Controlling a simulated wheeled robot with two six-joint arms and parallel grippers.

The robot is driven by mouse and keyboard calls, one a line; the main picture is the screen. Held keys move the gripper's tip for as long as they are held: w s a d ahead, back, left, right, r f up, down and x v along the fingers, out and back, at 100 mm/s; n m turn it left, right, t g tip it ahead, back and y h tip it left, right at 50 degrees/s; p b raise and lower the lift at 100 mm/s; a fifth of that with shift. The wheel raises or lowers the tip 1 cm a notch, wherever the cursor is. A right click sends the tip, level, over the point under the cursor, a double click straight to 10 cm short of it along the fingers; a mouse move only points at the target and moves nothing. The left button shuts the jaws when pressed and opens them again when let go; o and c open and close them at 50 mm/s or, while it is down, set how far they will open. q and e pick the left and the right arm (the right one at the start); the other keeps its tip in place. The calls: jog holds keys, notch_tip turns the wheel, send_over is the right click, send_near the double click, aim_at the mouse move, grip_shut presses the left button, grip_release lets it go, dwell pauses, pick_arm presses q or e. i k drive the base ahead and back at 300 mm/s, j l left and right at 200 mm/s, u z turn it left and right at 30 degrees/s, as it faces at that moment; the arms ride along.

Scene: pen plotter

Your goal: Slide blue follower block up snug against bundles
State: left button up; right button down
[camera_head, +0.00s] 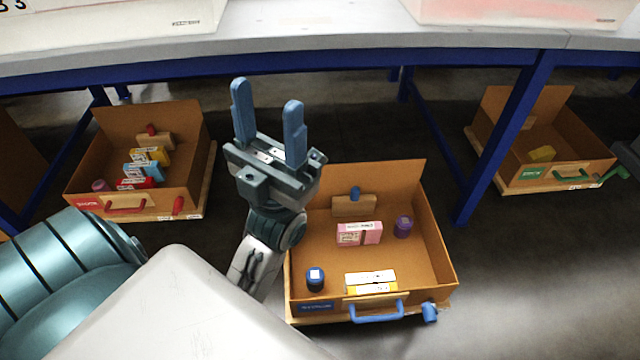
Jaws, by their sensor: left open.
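The follower block (347,207) is a wooden block with a blue knob, standing towards the back of the middle cardboard drawer box (437,240). In front of it, with a gap, a pink bundle (352,235) stands upright. Further forward, a white and yellow bundle (370,278) sits near the front wall. My left gripper (267,97) is open and empty, fingers pointing up the picture, to the upper left of the block and clear of it. My right gripper is not in view.
In the middle box, a blue-lidded jar (315,279) stands front left and a purple jar (403,227) at right. A blue handle (377,314) is on its front. Another box (192,165) lies left, one (590,145) right. A blue table leg (500,145) stands between the middle and right boxes.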

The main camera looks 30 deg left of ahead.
aim_at(356, 204)
jog(key=u, duration=0.8)
